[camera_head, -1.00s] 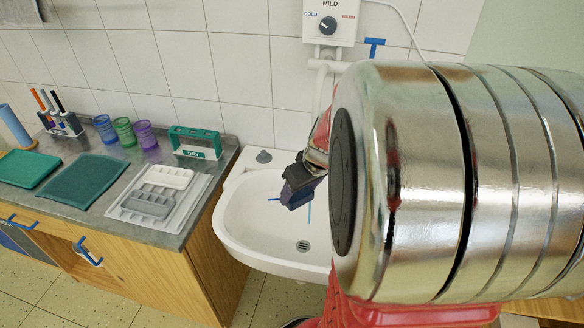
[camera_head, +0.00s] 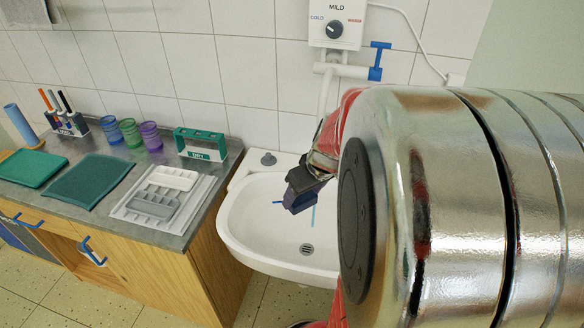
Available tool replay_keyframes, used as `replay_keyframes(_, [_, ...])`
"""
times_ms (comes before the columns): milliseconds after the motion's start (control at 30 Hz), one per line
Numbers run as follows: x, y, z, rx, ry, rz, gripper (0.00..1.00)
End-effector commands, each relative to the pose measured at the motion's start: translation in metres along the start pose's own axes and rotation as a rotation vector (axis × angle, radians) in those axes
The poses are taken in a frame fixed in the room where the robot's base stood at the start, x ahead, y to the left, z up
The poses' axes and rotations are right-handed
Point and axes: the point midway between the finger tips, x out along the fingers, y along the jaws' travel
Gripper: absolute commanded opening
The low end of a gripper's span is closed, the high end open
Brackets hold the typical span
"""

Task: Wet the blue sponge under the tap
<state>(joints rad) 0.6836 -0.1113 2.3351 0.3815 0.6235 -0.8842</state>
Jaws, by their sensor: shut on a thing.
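My gripper (camera_head: 299,197) hangs over the white sink basin (camera_head: 240,222), well above the drain. It is shut on a dark blue-purple block, the blue sponge (camera_head: 297,205), which shows only in small part below the dark jaws. A thin light-blue vertical streak (camera_head: 313,216) shows just right of the sponge; it looks like water, and I cannot tell whether it touches the sponge. The blue tap handle (camera_head: 378,60) is on the white wall pipe. My own arm hides the right side of the sink, and I cannot see the spout.
A water heater (camera_head: 336,25) with a dial is on the tiled wall. Left of the sink, a counter (camera_head: 118,222) bears green mats (camera_head: 88,181), a white tray (camera_head: 170,180), coloured cups (camera_head: 131,132), a pen holder and a green rack (camera_head: 201,145).

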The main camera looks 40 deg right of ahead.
Motion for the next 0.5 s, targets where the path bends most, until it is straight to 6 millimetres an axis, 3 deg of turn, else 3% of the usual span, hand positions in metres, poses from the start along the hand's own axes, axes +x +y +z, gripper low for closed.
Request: replay_keyframes(500, [-0.029,-0.021,0.009,0.0,0.001,0.0,0.44])
